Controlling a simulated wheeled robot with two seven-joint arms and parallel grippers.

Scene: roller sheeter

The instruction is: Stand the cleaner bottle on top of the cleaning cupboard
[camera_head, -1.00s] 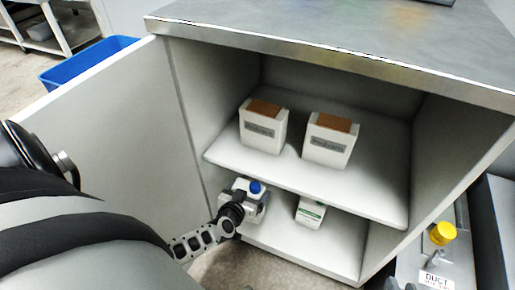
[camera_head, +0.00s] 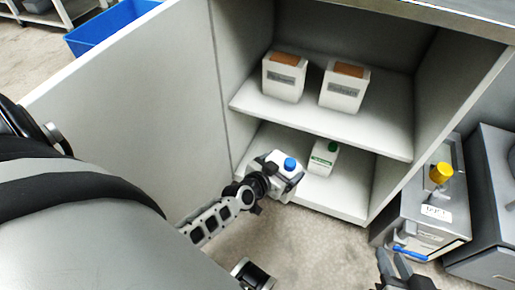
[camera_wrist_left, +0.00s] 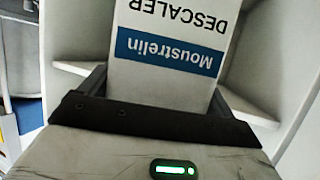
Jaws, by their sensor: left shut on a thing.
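My left gripper (camera_head: 268,180) is shut on a white bottle (camera_head: 278,168) with a blue cap, held at the front edge of the lower shelf. My right gripper (camera_head: 395,268) is at the bottom right, apart from both bottles.
Two white boxes with brown tops (camera_head: 284,78) (camera_head: 344,88) stand on the upper shelf (camera_head: 390,138). The open door (camera_head: 130,110) stands at the left. A grey machine (camera_head: 425,215) with a yellow knob is beside the cupboard at right. A blue bin (camera_head: 105,25) is behind the door.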

